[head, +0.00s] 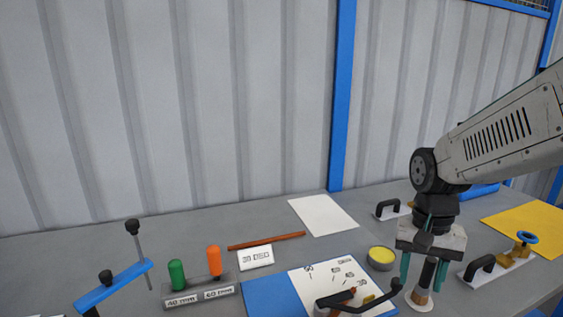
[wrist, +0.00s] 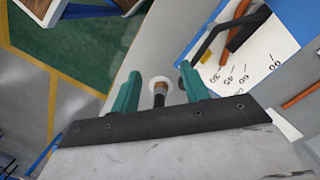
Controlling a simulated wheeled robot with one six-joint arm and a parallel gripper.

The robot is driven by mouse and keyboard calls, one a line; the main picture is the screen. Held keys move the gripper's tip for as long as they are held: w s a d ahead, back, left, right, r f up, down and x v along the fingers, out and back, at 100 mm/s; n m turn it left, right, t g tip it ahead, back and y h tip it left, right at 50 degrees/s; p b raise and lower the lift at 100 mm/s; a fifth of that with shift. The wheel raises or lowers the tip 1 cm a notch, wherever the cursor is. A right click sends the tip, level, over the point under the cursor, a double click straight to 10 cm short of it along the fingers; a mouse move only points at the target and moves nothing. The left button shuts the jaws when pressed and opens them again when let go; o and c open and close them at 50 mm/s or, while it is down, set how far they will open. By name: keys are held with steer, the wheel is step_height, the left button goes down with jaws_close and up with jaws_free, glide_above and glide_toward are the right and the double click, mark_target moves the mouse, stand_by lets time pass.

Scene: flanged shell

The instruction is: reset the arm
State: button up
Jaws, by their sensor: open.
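My gripper (head: 423,278) is at the right of the bench in the head view, pointing down with its teal fingers apart. In the wrist view my gripper (wrist: 159,78) is open, with a gap between the fingers. A dark upright post with a brown band (wrist: 160,90) shows in that gap, above a white round base. The post also shows between the fingers in the head view (head: 427,272). I see no finger touching it in the wrist view, but its upper part is partly hidden by my gripper.
A blue-edged angle board (head: 270,297) with a black-handled tool (head: 345,301) lies left of my gripper. A yellow-topped tin (head: 381,258) is close by. A white plate with a black handle and blue-wheeled valve (head: 498,262) stands right. Green and orange-handled gauges (head: 200,290) stand left.

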steer(key=s+r+n+t, duration=0.2)
steer(key=s+r+n, duration=0.3)
steer(key=s, duration=1)
steer(key=shift+s+a+r+t, duration=0.25)
steer(key=shift+a+r+t, duration=0.1)
steer(key=shift+r, duration=0.85)
